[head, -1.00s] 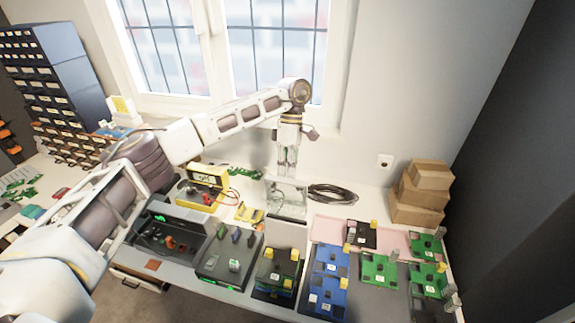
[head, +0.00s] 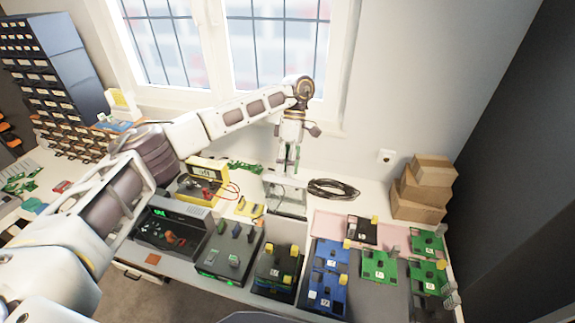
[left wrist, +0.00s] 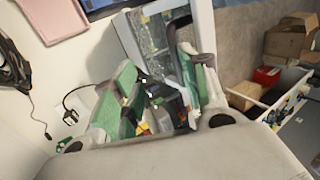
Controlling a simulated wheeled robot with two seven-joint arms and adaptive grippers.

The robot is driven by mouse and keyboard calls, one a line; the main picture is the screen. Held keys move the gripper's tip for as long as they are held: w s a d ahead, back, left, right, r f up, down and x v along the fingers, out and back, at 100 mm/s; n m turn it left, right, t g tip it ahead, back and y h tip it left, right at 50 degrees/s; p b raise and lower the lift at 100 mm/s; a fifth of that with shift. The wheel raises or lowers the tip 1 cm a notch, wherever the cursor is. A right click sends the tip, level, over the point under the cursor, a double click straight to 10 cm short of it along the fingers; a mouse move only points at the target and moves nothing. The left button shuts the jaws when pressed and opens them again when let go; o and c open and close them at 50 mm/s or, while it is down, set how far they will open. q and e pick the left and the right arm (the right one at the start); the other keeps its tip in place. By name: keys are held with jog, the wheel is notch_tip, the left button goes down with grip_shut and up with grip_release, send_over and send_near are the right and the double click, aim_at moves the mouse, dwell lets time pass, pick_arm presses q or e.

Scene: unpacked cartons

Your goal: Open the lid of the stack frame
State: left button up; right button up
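The stack frame (head: 288,207) is a small, clear, pale-edged box on the bench near the window wall. Its pale top panel (head: 285,181), which looks like the lid, is partly behind my gripper. My left gripper (head: 289,168) points down just above the frame's top. In the left wrist view its two green-padded fingers (left wrist: 157,88) are spread apart. A pale-framed clear panel (left wrist: 150,42) stands just beyond them. Small parts show between the fingers, but I see nothing clamped. Contact with the lid cannot be made out. My right gripper is out of view.
A yellow meter (head: 207,171) is left of the frame, and a coiled black cable (head: 333,189) right of it. Cartons (head: 422,190) are stacked at the right. Grey trays (head: 230,250) and blue (head: 328,275) and green boards (head: 380,266) fill the bench front.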

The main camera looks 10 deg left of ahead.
pick_arm(q)
jog(key=shift+o, duration=0.4)
jog(key=shift+f, duration=0.75)
jog(key=shift+v, duration=1.85)
jog(key=shift+c, duration=0.4)
jog(key=v, duration=0.9)
jog(key=shift+r, duration=0.25)
jog(key=shift+s, duration=0.15)
